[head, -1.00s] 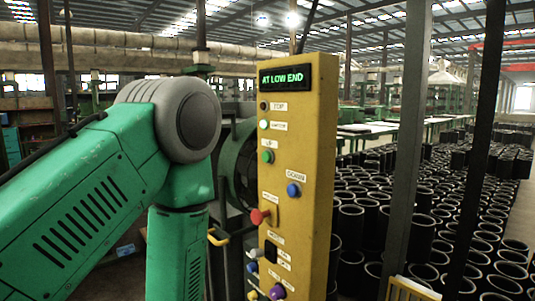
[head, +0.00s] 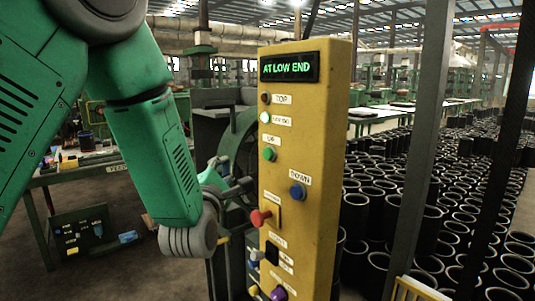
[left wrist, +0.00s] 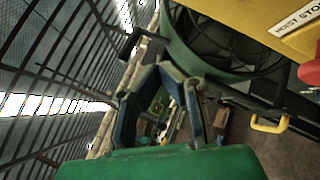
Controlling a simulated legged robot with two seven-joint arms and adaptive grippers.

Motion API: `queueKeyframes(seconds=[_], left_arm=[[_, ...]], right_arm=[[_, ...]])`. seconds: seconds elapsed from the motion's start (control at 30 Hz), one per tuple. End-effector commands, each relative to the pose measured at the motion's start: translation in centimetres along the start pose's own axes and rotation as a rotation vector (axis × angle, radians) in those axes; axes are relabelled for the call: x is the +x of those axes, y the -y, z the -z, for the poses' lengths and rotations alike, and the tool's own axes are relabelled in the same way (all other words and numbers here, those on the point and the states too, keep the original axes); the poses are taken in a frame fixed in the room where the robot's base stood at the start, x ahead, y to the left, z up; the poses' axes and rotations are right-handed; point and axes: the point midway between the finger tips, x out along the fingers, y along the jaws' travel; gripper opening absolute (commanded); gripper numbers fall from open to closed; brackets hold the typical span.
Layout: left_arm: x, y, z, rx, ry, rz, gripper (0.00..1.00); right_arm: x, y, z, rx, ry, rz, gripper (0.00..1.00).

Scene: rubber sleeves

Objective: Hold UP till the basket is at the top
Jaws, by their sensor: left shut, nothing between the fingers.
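A yellow control panel (head: 325,150) stands upright in the head view. Its display (head: 289,67) reads AT LOW END in green. The green UP button (head: 269,154) is on its front face, with a blue DOWN button (head: 297,192) lower right and a red knob (head: 258,217) below. My left gripper (head: 243,186) is shut and empty, just left of the panel, lower than the UP button and apart from it. Its fingers (left wrist: 172,88) also show in the left wrist view, with the panel's corner at upper right. The basket cannot be made out. My right gripper is out of view.
Many black sleeves (head: 390,215) stand on the floor right of the panel, behind a grey post (head: 412,150). A dark round machine part (head: 235,150) is behind the panel's left side. A green workbench (head: 85,168) stands at left.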

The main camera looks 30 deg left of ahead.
Motion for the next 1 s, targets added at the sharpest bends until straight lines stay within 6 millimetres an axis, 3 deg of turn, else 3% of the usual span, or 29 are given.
queueKeyframes(seconds=[0.43,0.87,1.0], left_arm=[[0.5,0.3,-0.3,0.001,0.001,0.001,0.00],[4.5,3.2,-3.2,0.001,0.001,0.001,0.00],[5.4,4.1,-3.7,-0.001,0.000,0.001,0.00]], right_arm=[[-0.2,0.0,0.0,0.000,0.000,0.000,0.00],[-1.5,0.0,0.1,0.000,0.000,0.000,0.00],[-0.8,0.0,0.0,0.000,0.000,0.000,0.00]])
